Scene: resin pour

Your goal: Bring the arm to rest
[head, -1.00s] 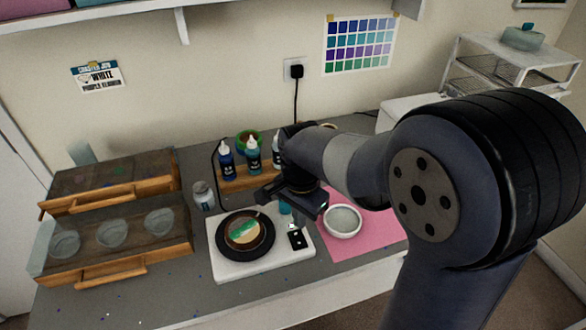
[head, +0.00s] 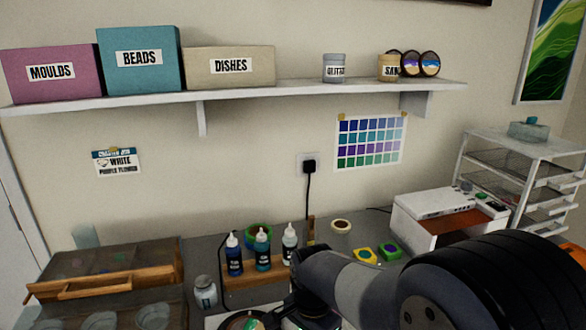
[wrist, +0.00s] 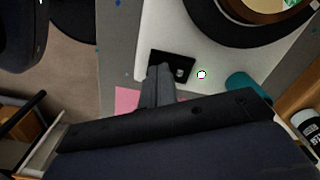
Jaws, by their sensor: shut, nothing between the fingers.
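In the wrist view my gripper (wrist: 158,82) is shut and empty. Its fingers show over the front corner of a white board with a small black panel (wrist: 178,66). A dark round plate (wrist: 215,30) with a bowl sits on the white board at the upper right. A teal object (wrist: 250,88) lies to the right of the fingers. In the head view my arm reaches in from the lower right, and its fingertips are hidden or cut off at the bottom edge.
Three dropper bottles (head: 263,249) stand in a wooden rack (head: 250,297) close behind my arm. A glass jar (head: 204,292) and wooden trays (head: 105,275) are at left. A white machine (head: 448,215) and drawer tower (head: 520,165) stand at right. A shelf (head: 240,96) spans the wall.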

